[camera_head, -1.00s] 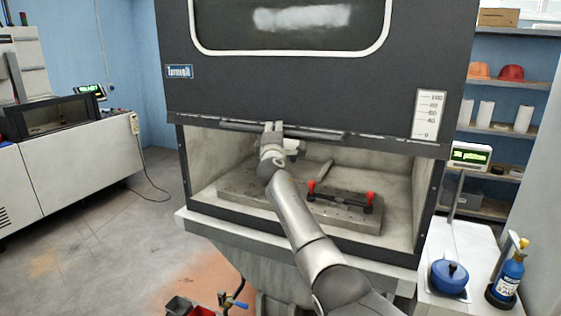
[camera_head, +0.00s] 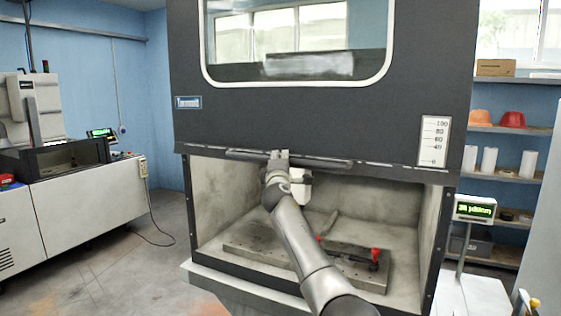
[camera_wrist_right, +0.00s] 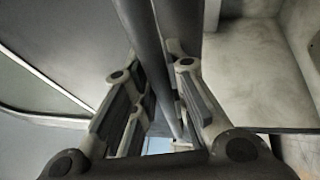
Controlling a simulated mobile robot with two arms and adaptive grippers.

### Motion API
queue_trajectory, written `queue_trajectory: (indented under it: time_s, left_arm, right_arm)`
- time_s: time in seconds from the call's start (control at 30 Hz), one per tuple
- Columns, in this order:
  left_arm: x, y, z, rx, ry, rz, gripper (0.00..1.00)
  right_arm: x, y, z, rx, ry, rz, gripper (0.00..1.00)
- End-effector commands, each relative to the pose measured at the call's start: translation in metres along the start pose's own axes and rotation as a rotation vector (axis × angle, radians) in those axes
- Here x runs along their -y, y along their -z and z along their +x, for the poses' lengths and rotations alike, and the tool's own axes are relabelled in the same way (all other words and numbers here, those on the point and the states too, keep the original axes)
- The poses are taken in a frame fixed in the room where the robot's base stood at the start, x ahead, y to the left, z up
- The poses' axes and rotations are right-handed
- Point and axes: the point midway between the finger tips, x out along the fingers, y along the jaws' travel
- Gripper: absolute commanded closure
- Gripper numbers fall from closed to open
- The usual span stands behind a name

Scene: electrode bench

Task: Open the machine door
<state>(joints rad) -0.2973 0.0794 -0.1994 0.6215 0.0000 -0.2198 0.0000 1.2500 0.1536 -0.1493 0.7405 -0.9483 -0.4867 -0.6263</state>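The machine door (camera_head: 300,118) is a dark panel with a window, partly raised above the lit chamber (camera_head: 330,200). A horizontal bar handle (camera_head: 325,161) runs along its lower edge. My right gripper (camera_head: 279,155) is at the left part of this handle. In the wrist view the handle (camera_wrist_right: 146,40) passes between the fingers of my right gripper (camera_wrist_right: 163,100), with a finger close on each side; the gripper looks shut on it. The exact contact is partly hidden. My left gripper is not in view.
Inside the chamber lies a metal plate (camera_head: 252,240) with a red-ended clamp (camera_head: 375,256). A small display (camera_head: 474,209) stands at the right, before shelves (camera_head: 510,129). A white machine (camera_head: 85,200) stands at the left, with free floor between.

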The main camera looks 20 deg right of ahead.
Motion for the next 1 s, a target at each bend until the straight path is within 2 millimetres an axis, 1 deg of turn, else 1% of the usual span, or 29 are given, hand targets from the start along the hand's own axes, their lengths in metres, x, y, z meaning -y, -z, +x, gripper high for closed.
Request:
queue_trajectory:
  time_s: [0.03,0.27,0.37,0.53,0.77,1.0]
  left_arm:
    - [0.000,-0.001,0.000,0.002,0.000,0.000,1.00]
    - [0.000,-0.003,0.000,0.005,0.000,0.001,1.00]
    - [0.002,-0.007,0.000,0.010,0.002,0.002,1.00]
    - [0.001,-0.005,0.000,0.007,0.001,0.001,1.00]
    - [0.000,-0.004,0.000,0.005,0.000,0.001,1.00]
    - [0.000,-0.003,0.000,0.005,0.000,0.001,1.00]
  right_arm:
    - [-0.005,-0.001,0.000,0.001,-0.007,0.002,0.78]
    - [-0.003,-0.001,0.000,0.000,-0.004,0.002,0.77]
    - [-0.002,0.000,-0.001,0.000,-0.003,0.002,0.77]
    - [-0.001,0.000,-0.007,0.001,-0.004,0.003,0.77]
    - [-0.001,0.001,-0.028,-0.001,-0.004,0.003,0.77]
    - [-0.001,0.000,-0.056,-0.001,-0.004,0.002,0.77]
